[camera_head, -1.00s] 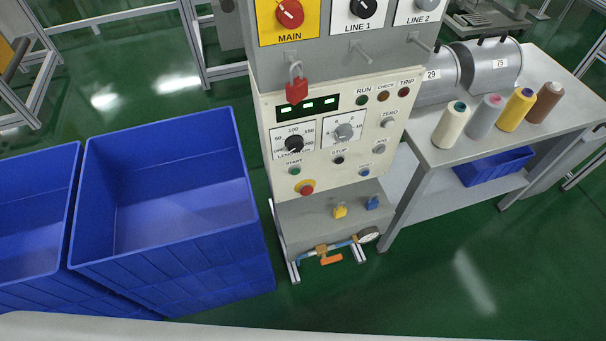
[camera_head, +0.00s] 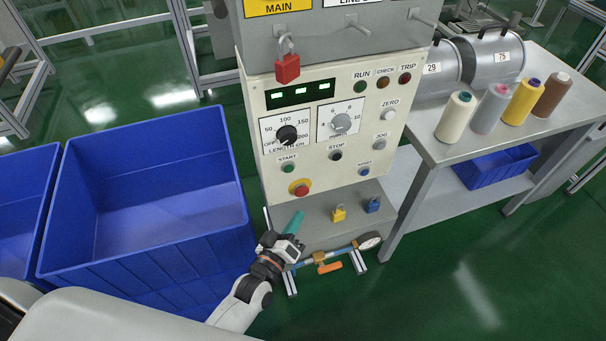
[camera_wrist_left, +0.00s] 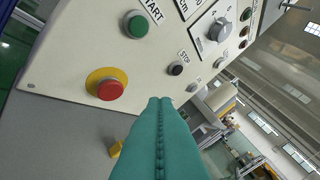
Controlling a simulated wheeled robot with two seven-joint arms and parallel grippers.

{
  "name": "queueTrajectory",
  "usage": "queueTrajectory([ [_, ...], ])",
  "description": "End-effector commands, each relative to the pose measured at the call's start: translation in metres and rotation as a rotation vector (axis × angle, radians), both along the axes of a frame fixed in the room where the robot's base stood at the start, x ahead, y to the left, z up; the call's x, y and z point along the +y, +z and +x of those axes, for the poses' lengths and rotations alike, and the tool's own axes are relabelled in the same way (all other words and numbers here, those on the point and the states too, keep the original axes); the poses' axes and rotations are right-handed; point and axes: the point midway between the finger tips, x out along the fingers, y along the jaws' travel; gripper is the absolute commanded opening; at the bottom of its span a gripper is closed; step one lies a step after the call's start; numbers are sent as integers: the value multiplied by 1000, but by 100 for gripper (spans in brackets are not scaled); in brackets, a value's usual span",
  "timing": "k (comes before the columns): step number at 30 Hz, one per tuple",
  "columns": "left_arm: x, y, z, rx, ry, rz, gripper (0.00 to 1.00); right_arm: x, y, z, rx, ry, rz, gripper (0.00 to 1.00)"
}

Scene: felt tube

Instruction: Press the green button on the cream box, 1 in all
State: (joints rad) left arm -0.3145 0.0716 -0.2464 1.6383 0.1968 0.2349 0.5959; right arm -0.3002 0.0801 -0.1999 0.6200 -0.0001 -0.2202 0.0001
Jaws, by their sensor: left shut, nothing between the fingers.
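The cream box (camera_head: 308,170) stands ahead, with dials, lamps and buttons on its face. The green START button (camera_head: 288,168) sits at its lower left, above a red stop button on a yellow ring (camera_head: 300,188). In the left wrist view the green button (camera_wrist_left: 136,25) is at the upper left, with the red button (camera_wrist_left: 109,90) below it. My left gripper (camera_head: 296,222) is shut and empty, with teal fingers together, below the red button in the head view. The fingertips (camera_wrist_left: 160,101) look apart from the panel. My right gripper is not in view.
The black STOP button (camera_head: 336,155) and other buttons sit to the right of START. A red padlock (camera_head: 287,68) hangs above the display. Blue bins (camera_head: 150,200) stand at left. A table with thread spools (camera_head: 456,117) stands at right.

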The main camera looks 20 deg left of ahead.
Motion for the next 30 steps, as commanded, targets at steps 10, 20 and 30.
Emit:
queueTrajectory([
  [10, -1, 32, 5, -84, 7, -81, 0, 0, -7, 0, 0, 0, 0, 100],
  [20, 1, 31, 9, -83, 7, -78, 0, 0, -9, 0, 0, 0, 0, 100],
  [30, 25, 29, 43, -86, 6, -75, 0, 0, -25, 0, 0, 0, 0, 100],
])
